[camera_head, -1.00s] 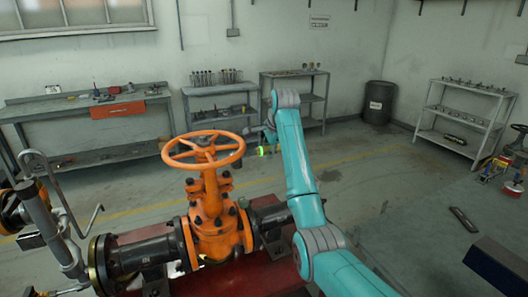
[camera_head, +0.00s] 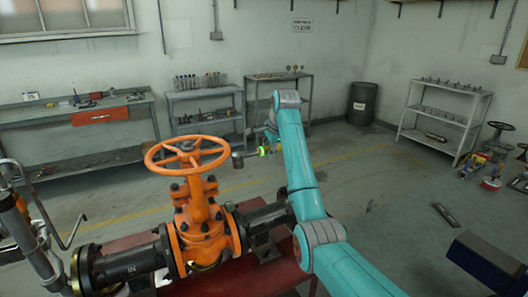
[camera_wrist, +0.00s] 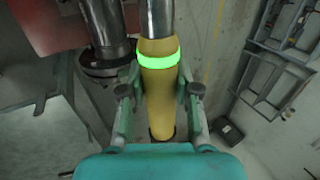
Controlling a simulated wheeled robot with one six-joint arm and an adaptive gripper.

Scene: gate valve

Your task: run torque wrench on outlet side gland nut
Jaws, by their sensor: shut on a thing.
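My gripper (camera_wrist: 158,92) is shut on the torque wrench (camera_wrist: 160,100), around its yellow handle below a bright green band. The wrench's metal shaft runs up out of the wrist view. In the head view the green band (camera_head: 263,151) shows to the right of the orange gate valve (camera_head: 203,228). A dark cylindrical end (camera_head: 238,160) shows just right of the valve's orange handwheel (camera_head: 187,153); it appears to be the wrench's head. The gland nuts lie around the valve's neck below the handwheel, too small to tell apart. The wrench appears apart from them.
Dark flanged pipes (camera_head: 128,262) join the valve on both sides above a red stand (camera_head: 270,272). A bent grey pipe (camera_head: 22,215) rises at the left. Benches and shelves (camera_head: 205,110) line the back wall, with a dark barrel (camera_head: 361,103) right of them. Open floor lies between.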

